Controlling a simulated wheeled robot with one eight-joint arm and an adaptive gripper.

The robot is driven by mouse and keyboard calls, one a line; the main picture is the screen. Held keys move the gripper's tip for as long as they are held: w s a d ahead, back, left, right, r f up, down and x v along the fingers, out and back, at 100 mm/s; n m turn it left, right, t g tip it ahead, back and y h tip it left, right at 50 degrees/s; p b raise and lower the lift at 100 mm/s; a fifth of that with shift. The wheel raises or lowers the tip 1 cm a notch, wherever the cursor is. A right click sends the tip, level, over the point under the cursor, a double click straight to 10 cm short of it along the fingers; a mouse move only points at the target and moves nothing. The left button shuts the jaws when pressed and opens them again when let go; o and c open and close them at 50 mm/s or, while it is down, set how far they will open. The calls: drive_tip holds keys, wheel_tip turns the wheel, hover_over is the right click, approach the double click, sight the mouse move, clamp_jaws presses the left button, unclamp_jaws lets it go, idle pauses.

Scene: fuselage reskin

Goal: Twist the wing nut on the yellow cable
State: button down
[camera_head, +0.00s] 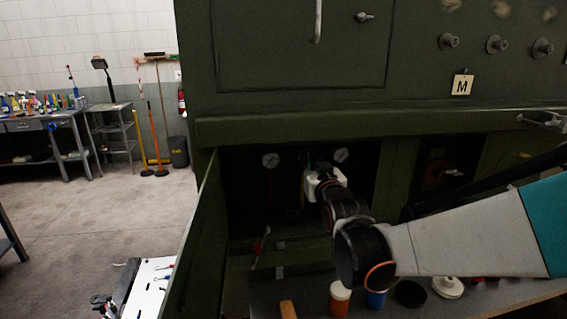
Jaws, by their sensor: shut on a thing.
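My gripper (309,160) is inside the dark open compartment (237,205) of the green cabinet, between two round gauges. It points away from the camera, and my own white and black wrist hides much of it. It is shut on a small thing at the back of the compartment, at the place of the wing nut. The wing nut itself is too dark and covered to make out. The yellow cable does not show clearly; the area below my gripper is in shadow.
A left gauge (270,160) and a right gauge (341,155) flank my gripper. An open door panel (196,235) stands at the compartment's left. A shelf below holds a white-capped orange jar (339,298) and other items. Open floor (90,215) lies left.

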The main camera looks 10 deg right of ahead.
drive_tip(key=shift+m, duration=0.3)
drive_tip(key=c, duration=1.6)
unclamp_jaws()
